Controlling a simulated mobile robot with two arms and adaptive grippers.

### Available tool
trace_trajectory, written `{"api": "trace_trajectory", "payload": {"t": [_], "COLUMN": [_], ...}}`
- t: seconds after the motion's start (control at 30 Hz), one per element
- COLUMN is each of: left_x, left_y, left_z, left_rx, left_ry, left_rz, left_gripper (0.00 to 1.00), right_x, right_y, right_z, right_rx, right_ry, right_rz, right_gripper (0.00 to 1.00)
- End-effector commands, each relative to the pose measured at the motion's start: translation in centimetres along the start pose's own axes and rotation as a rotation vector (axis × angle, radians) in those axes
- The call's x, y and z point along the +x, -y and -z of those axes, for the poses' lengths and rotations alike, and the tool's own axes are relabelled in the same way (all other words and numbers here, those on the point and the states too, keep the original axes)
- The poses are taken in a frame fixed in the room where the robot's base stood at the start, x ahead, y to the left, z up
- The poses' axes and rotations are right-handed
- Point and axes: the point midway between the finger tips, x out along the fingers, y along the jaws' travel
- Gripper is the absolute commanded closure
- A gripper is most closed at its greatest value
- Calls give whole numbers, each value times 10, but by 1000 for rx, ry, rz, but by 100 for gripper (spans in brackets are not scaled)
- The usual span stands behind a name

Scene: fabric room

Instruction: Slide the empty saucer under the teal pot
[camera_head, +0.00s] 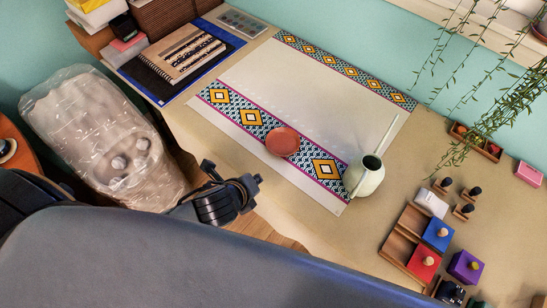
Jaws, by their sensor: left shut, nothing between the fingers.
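A terracotta-coloured saucer (283,141) lies on the patterned band of a cream cloth (300,85) on the table. Nothing is seen on it. I see no teal pot in this view. A pale green watering can (367,177) stands to the right of the saucer, at the cloth's corner, apart from it. My left gripper (249,186) is shut and empty, by the table's near edge, lower left of the saucer and apart from it. My right gripper is out of view.
Wooden trays with coloured blocks (422,258) and small stamps fill the right side. Trailing plant stems (490,110) hang at the upper right. A spiral notebook (183,54) and folders lie at the upper left. A plastic-wrapped object (105,145) stands left of the table. The cloth's middle is clear.

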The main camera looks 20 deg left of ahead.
Motion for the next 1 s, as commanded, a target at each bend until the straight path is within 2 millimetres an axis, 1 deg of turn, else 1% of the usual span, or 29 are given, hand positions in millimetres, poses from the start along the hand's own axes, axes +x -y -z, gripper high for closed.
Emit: {"api": "trace_trajectory", "payload": {"t": [0.03, 0.1, 0.2, 0.3, 0.33, 0.47, 0.57, 0.67, 0.9, 1.0], "left_x": [-4, -8, -12, -15, -16, -12, -1, 18, 69, 87], "left_y": [3, 5, 4, 4, 4, 3, 5, 7, 12, 14], "left_z": [-3, -4, -4, -3, -4, -3, -3, -4, -4, -4], "left_rx": [183, 416, 675, 841, 873, 942, 945, 942, 940, 938], "left_ry": [12, 26, 43, 56, 58, 64, 64, 65, 64, 63], "left_rz": [25, 51, 75, 90, 92, 95, 96, 96, 95, 96], "left_gripper": [100, 100, 100, 100, 100, 100, 100, 100, 100, 100], "right_x": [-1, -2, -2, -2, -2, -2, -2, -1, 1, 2], "right_y": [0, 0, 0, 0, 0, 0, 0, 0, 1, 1], "right_z": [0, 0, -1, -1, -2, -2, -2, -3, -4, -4], "right_rx": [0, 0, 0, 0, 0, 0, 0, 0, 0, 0], "right_ry": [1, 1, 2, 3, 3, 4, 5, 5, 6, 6], "right_rz": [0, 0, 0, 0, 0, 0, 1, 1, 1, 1], "right_gripper": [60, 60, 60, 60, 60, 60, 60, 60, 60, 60]}}
